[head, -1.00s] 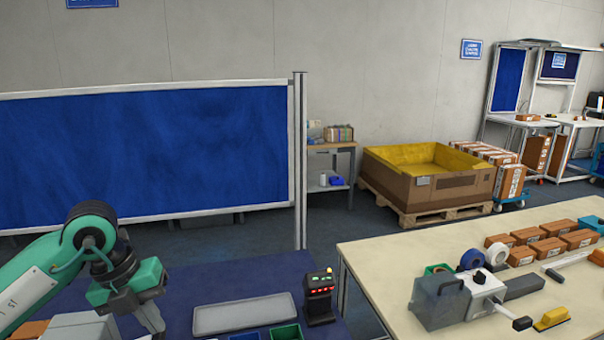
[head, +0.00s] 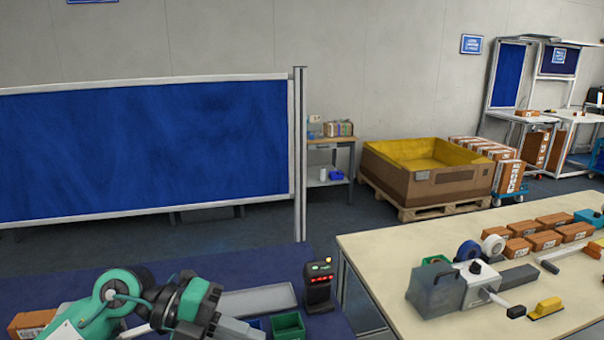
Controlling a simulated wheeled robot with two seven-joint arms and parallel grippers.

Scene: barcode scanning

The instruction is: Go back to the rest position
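My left arm comes in from the lower left in the head view, with its green and grey wrist over the blue-covered table (head: 235,262). My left gripper (head: 240,330) is at the bottom edge of the view, and its fingertips are not clear. My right gripper is out of view. A black scanner device (head: 319,287) with red and green lights stands at the table's right end. A grey tray (head: 275,298) lies to its left, partly hidden by my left wrist.
A green bin (head: 288,326) sits in front of the tray. A brown carton (head: 30,322) is at the lower left. The cream table (head: 385,245) at right holds a grey machine (head: 440,290), tape rolls and several boxes. A blue partition (head: 145,150) stands behind.

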